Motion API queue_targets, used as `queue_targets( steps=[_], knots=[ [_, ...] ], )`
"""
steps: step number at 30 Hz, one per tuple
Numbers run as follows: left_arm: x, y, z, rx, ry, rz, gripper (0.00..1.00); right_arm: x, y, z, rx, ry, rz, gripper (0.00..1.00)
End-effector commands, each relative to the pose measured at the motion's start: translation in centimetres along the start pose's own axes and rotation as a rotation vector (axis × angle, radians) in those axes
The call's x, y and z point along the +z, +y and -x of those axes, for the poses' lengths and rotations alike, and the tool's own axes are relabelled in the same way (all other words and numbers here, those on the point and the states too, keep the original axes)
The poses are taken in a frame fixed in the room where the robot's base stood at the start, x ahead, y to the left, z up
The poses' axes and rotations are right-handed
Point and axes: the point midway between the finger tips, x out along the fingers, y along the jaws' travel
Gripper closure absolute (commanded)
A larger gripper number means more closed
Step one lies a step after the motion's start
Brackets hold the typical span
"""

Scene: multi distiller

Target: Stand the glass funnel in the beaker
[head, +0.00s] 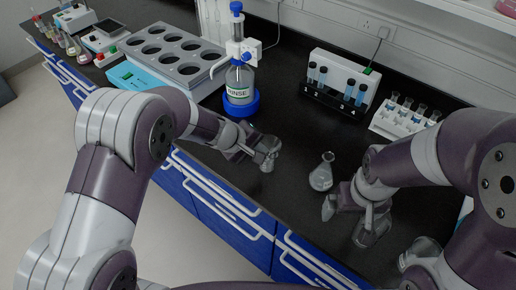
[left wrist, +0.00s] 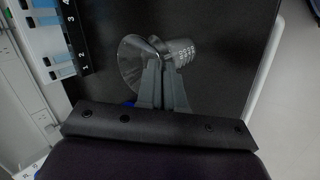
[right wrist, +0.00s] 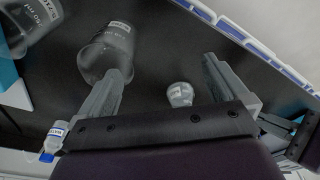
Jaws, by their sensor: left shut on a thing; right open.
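My left gripper (head: 266,158) is shut on the clear glass funnel (head: 268,163). In the left wrist view the funnel's cone (left wrist: 133,62) flares out to the left of the fingertips. Marked glass (left wrist: 181,52) shows just right of it; I cannot tell whether it stands behind. My right gripper (head: 348,210) is open and empty, low over the bench. A clear glass beaker (head: 372,233) stands beside its right finger. This beaker also shows in the right wrist view (right wrist: 105,55), upright and beside the left-hand finger.
A conical flask (head: 321,175) stands between the grippers. Another glass vessel (head: 422,250) is at the right. The rinse bottle (head: 240,80), a tube rack (head: 338,82) and a white vial rack (head: 398,122) stand behind. Small marked glass (right wrist: 180,94) shows between my right fingers.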

Motion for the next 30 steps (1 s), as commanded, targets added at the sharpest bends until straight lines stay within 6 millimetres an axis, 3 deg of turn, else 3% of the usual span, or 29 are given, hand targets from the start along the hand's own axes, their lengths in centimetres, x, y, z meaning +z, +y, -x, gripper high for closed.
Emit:
queue_targets(
  steps=[6, 9, 25, 30],
  knots=[
    [0.0, -0.3, -0.4, 0.0, 0.0, 0.0, 1.0, 0.1, 0.0, -0.6, 0.0, 0.0, 0.0, 0.0],
    [0.0, -0.2, -0.3, -0.001, 0.0, 0.0, 0.64, 0.1, 0.0, -0.4, 0.0, 0.0, 0.0, 0.0],
    [0.2, -0.7, -0.4, -0.009, -0.006, 0.003, 0.64, 0.1, 0.0, -0.5, 0.0, 0.0, 0.0, 0.0],
    [0.1, -0.5, 2.5, -0.003, 0.0, 0.003, 0.64, 0.1, 0.0, -0.4, 0.0, 0.0, 0.0, 0.0]
  ],
)
